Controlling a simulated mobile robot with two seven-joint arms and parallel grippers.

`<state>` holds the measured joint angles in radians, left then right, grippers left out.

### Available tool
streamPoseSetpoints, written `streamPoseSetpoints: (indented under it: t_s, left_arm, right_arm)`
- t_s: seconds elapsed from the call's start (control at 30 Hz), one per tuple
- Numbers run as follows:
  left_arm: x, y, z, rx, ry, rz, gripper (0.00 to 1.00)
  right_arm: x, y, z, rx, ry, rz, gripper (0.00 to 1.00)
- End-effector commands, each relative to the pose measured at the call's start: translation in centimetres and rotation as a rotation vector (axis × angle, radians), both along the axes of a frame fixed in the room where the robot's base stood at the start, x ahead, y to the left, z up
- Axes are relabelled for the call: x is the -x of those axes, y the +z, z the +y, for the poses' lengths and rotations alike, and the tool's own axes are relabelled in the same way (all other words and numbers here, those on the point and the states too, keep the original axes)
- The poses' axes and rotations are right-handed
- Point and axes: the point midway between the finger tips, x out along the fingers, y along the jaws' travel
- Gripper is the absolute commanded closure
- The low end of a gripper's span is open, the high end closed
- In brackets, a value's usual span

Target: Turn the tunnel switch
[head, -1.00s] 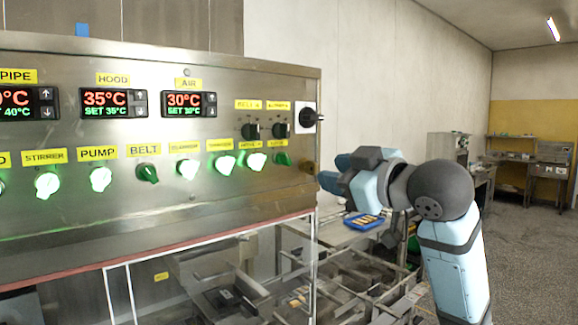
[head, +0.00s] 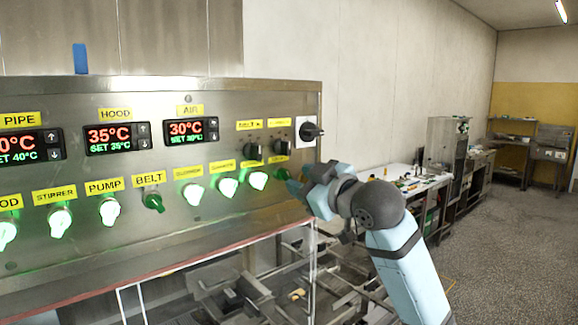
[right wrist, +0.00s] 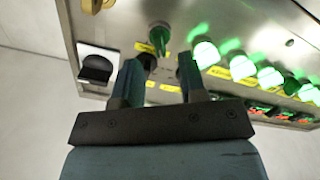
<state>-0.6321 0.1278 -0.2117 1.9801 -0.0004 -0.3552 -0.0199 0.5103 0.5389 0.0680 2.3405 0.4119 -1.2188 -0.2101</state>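A steel control panel (head: 90,235) carries a row of rotary switches under yellow labels. The rightmost switch in the lower row is a dark green, unlit knob (head: 282,174), partly behind my fingers; its label is too small to read, so I cannot confirm which switch is the tunnel one. My right gripper (head: 297,184) is at the panel's right end, beside this knob. In the right wrist view, my right gripper (right wrist: 160,72) is open, and the green knob (right wrist: 158,38) shows between and beyond its fingertips, seemingly apart from them. My left gripper is out of view.
A lit white-green knob (head: 258,180) is just left of the gripper. Black knobs (head: 253,149) sit above, and a black rotary switch (head: 311,131) is at the panel's right edge. A cluttered bench (head: 405,184) stands beyond; the floor at right is clear.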

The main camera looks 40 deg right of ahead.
Motion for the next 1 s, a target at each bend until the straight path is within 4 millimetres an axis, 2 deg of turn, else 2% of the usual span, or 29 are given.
streamPoseSetpoints:
  t_s: [0.1,0.3,0.63,0.67,0.8,1.0]
  left_arm:
    - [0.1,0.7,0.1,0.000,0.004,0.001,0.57]
    - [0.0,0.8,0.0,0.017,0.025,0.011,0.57]
    - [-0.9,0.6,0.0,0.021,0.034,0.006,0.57]
    - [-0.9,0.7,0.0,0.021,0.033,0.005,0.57]
    - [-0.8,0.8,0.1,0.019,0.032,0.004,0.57]
    - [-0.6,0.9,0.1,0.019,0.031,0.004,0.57]
  right_arm:
    - [-2.2,0.2,0.2,-0.002,0.001,0.002,0.62]
    - [-4.1,0.1,0.3,-0.001,-0.001,0.000,0.62]
    - [-4.5,0.0,0.4,0.001,0.000,0.000,0.62]
    - [-4.5,0.0,0.3,0.001,0.000,0.000,0.64]
    - [-4.5,0.0,0.3,0.001,0.000,0.000,0.96]
    - [-4.5,0.0,0.4,-0.005,0.000,0.000,0.98]
